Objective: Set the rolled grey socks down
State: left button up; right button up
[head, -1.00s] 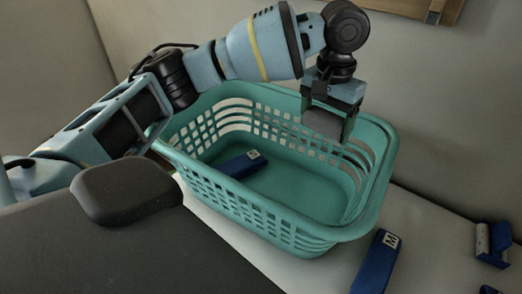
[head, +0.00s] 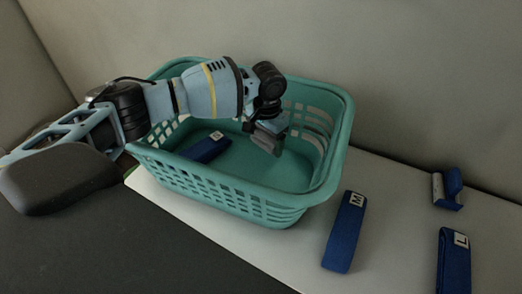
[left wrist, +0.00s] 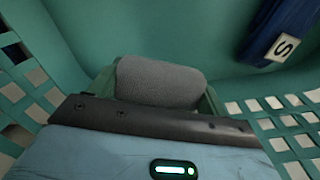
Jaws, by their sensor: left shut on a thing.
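The rolled grey socks (left wrist: 160,82) are between the fingers of my left gripper in the left wrist view. In the head view, my left gripper (head: 268,140) is inside the teal laundry basket (head: 345,130), with the grey socks (head: 266,143) at its tips. My left gripper is shut on the socks. The basket floor (left wrist: 225,95) lies beyond them in the left wrist view; I cannot tell whether the socks touch it. My right gripper is not in view.
A blue band marked S (head: 205,148) lies inside the basket at the left. A blue band marked M (head: 343,235), a band marked L (head: 454,265) and a small blue object (head: 448,188) lie on the white surface (head: 395,205) to the right. A wall stands behind.

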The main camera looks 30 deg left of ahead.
aim_at(266, 160)
pick_arm(q)
jog(key=shift+f, duration=2.45)
jog(key=shift+f, duration=0.15)
jog(key=o, duration=1)
jog(key=shift+c, duration=0.2)
notch_tip(266, 160, up, 12)
jog(key=shift+r+p, duration=0.2)
jog(key=shift+p, duration=0.1)
